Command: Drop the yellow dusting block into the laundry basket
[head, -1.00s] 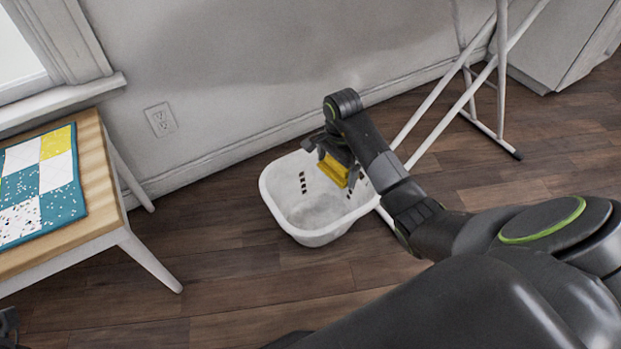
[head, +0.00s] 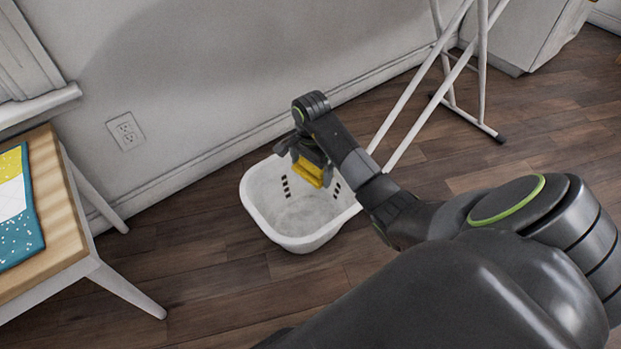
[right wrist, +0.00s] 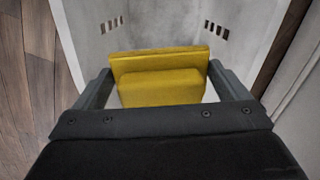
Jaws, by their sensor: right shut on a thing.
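The yellow dusting block (head: 308,173) is held in my right gripper (head: 309,165) above the white laundry basket (head: 262,209). In the right wrist view the yellow dusting block (right wrist: 160,78) sits between the two fingers of my right gripper (right wrist: 160,88), which are shut on it. The basket's white wall (right wrist: 175,22) shows around and behind the block there. The basket stands upright on the floor, with dark slots in its sides. The part of it I see inside looks empty. My left gripper is not in view.
A wooden table (head: 62,218) with a patchwork cloth (head: 15,205) stands at the left. A white folding frame (head: 428,80) stands right of the basket. The wall with an outlet (head: 125,131) is behind. Wooden floor in front of the basket is clear.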

